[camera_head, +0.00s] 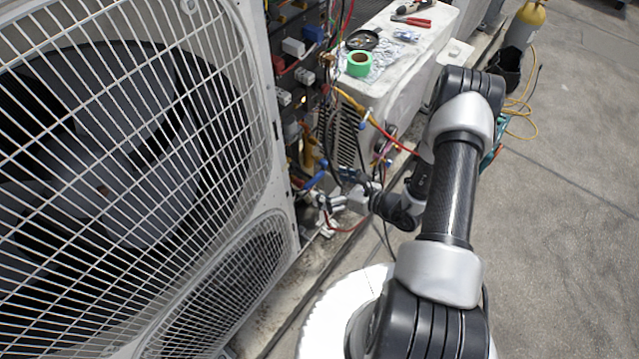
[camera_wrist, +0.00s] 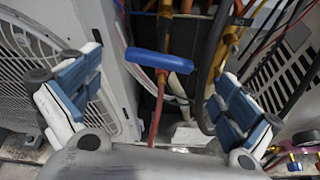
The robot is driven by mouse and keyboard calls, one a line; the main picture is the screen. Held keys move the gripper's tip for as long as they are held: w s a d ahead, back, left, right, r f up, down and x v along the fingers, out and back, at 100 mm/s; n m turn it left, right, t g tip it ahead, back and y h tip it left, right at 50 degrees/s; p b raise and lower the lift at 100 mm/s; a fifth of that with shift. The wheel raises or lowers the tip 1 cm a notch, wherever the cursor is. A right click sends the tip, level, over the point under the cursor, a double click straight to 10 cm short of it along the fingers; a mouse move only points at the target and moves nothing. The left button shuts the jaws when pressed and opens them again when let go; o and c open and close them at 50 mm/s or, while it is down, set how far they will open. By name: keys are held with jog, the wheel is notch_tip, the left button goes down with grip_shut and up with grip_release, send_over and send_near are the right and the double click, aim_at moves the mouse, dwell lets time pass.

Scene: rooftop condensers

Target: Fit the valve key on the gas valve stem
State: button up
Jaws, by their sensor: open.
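A blue T-shaped handle (camera_wrist: 158,60), which looks like the valve key, shows between the fingers of my gripper (camera_wrist: 160,80) in the wrist view. A short orange-brown piece (camera_wrist: 162,77) sits under its middle. My gripper is open, with clear gaps between both fingers and the blue handle. In the head view my gripper (camera_head: 335,203) is low beside the open side of the condenser, near small blue parts (camera_head: 315,181). I cannot tell which fitting is the gas valve stem, and whether the blue handle sits on anything is unclear.
A fan condenser (camera_head: 262,150) stands close on the left. Cables and copper pipes crowd the space behind the handle. A white unit (camera_head: 425,62) holds green tape (camera_head: 359,63) and a red-handled tool (camera_head: 412,21).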

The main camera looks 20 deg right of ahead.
aim_at(317, 181)
jog(key=shift+b+x, duration=0.35)
jog(key=shift+x, duration=1.6)
jog(key=shift+c, duration=0.2)
jog(key=c, duration=1.5)
jog(key=shift+o, duration=0.2)
